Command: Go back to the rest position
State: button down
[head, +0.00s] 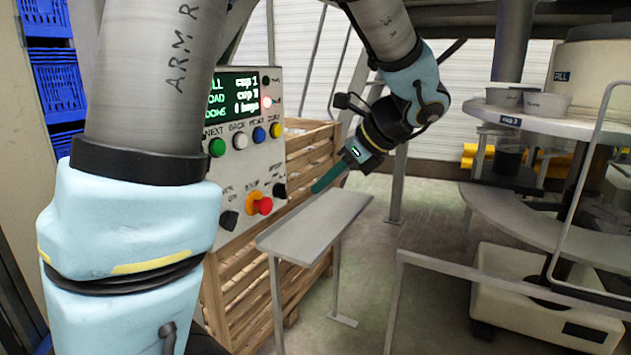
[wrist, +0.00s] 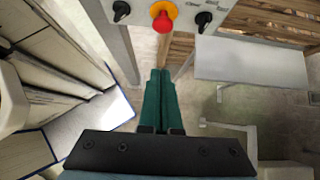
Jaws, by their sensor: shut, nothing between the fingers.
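My gripper (head: 329,178) is at the end of my arm, in the air over the small grey bench in the head view. Its green fingers (wrist: 159,105) lie side by side in the wrist view, shut with nothing between them. The fingers point down and to the left in the head view, toward the control panel (head: 237,165). The panel carries a lit screen, several coloured buttons and a red stop knob (wrist: 163,20). I see no contact between the fingers and the panel.
A grey bench (head: 310,228) stands below my gripper. A wooden crate (head: 300,160) is behind the panel. At right are a round table (head: 580,118) with grey cups (head: 547,105) and a metal rail (head: 500,277). Blue crates (head: 55,85) are stacked at the left. Floor shows between bench and rail.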

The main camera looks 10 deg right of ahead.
jog(key=s+a+f+n+g+h, duration=0.1)
jog(key=a+f+n, duration=0.5)
jog(key=n, duration=0.6)
jog(key=s+a+f+n+g+h, duration=0.2)
jog(key=s+a+f+n+h, duration=0.2)
jog(key=a+n, duration=0.6)
notch_tip(320, 180, down, 3)
jog(key=shift+r+n+g+h, duration=0.1)
jog(key=shift+n+g+h, duration=0.2)
jog(key=shift+n+h, duration=0.8)
